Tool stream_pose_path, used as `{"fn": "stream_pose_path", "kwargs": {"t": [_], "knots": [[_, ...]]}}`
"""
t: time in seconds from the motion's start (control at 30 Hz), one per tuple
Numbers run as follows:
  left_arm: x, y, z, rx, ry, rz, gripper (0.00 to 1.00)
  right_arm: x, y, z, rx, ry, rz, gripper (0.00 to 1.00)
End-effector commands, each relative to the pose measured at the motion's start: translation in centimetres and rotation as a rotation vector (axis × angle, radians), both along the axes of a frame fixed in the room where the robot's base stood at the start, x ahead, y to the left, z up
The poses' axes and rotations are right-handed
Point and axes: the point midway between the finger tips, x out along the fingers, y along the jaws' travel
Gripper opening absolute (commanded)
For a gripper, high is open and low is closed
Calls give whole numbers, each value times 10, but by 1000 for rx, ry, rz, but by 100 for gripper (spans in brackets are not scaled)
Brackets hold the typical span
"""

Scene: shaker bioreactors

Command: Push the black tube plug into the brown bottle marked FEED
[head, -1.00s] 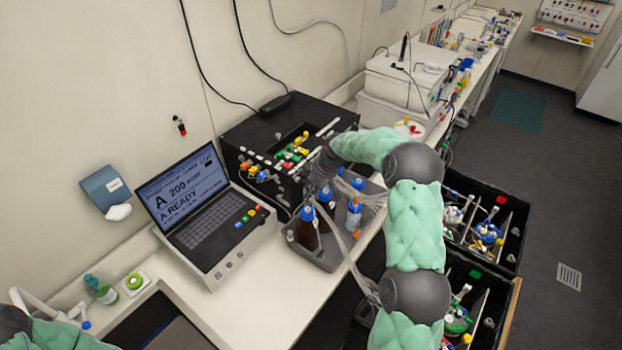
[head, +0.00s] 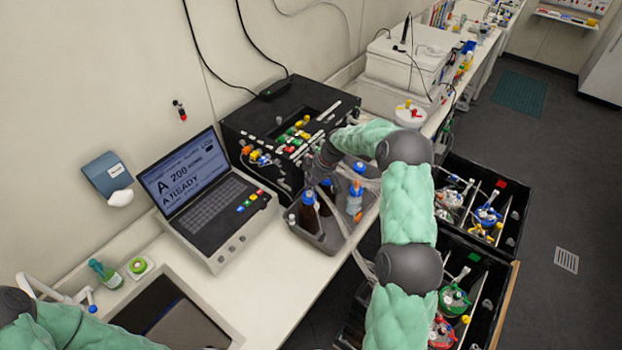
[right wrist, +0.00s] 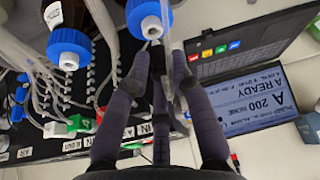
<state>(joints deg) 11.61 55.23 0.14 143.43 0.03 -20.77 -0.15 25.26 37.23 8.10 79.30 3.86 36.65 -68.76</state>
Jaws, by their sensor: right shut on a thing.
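Brown bottles (head: 309,219) with blue caps stand in a grey tray (head: 323,246) beside the laptop. In the right wrist view, one blue cap (right wrist: 149,17) with a pale central port is just beyond my fingertips. Another blue-capped brown bottle (right wrist: 73,12) is to its left. No FEED marking is legible. My right gripper (right wrist: 159,62) is shut on the tube plug, which is mostly hidden between the dark fingers; a clear tube runs beside them. In the head view, the right gripper (head: 318,178) is over the tray, close to the bottle caps. My left gripper is out of view.
A laptop (head: 205,200) stands left of the tray, and a black box with coloured connectors (head: 285,135) behind it. A bottle of clear liquid (head: 355,203) shares the tray. Loose clear tubes hang around the bottles. Black crates (head: 470,215) stand at the right.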

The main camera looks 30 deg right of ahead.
Motion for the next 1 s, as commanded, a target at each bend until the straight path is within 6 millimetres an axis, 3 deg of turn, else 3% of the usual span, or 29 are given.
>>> {"fn": "stream_pose_path", "kwargs": {"t": [0.07,1.0], "knots": [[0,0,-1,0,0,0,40,0,0,-7,0,2,-1,8],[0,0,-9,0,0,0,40,0,0,-4,-8,1,0,8]]}}
